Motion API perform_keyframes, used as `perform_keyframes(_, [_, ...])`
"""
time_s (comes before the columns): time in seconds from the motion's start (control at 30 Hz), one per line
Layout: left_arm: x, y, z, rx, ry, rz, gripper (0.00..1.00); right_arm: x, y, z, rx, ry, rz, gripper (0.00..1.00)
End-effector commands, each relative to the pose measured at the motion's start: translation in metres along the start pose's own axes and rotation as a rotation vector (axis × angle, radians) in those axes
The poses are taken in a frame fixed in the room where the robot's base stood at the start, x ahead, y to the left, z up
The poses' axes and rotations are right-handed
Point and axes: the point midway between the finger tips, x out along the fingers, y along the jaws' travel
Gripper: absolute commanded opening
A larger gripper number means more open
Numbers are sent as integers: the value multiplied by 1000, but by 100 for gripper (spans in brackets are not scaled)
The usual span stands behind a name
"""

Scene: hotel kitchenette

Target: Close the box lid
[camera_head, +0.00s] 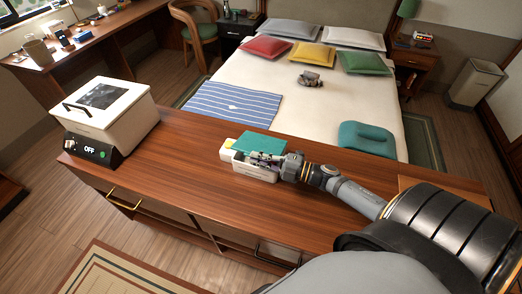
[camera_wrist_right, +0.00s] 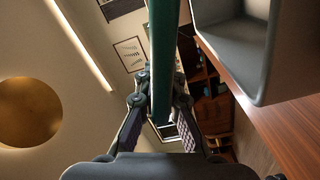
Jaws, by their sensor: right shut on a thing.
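A small white box (camera_head: 254,173) stands on the wooden counter (camera_head: 190,180), with its green lid (camera_head: 261,143) raised. In the right wrist view the dark green lid (camera_wrist_right: 163,45) shows edge-on and the open grey box (camera_wrist_right: 236,40) is at upper right. My right gripper (camera_head: 262,158) is at the box in the head view. In the wrist view its two fingers (camera_wrist_right: 160,108) are on either side of the lid's edge, shut on it. The fingers partly hide the box opening in the head view. My left gripper is not in view.
A white appliance (camera_head: 108,112) with an "OFF" panel stands at the counter's left end. The counter between it and the box is clear. Behind the counter is a bed with a striped blue cloth (camera_head: 232,105) and a teal cushion (camera_head: 366,138).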

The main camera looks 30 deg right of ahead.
Motion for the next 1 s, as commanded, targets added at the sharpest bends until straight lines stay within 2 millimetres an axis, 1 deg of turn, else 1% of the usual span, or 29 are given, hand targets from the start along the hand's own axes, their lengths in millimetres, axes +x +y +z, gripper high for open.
perform_keyframes(0.03, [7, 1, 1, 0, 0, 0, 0, 0, -9, 2, -30, -2, 0, 0])
perform_keyframes(0.1, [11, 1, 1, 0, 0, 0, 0, 0, -16, 2, -73, -1, -1, 0])
perform_keyframes(0.4, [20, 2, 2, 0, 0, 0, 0, 0, -32, 4, -195, -2, -1, 0])
perform_keyframes(0.63, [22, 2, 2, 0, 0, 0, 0, 0, -35, 4, -226, -2, -1, 0])
perform_keyframes(1.0, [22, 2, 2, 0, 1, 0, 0, 0, -35, 4, -228, -2, -1, 0])
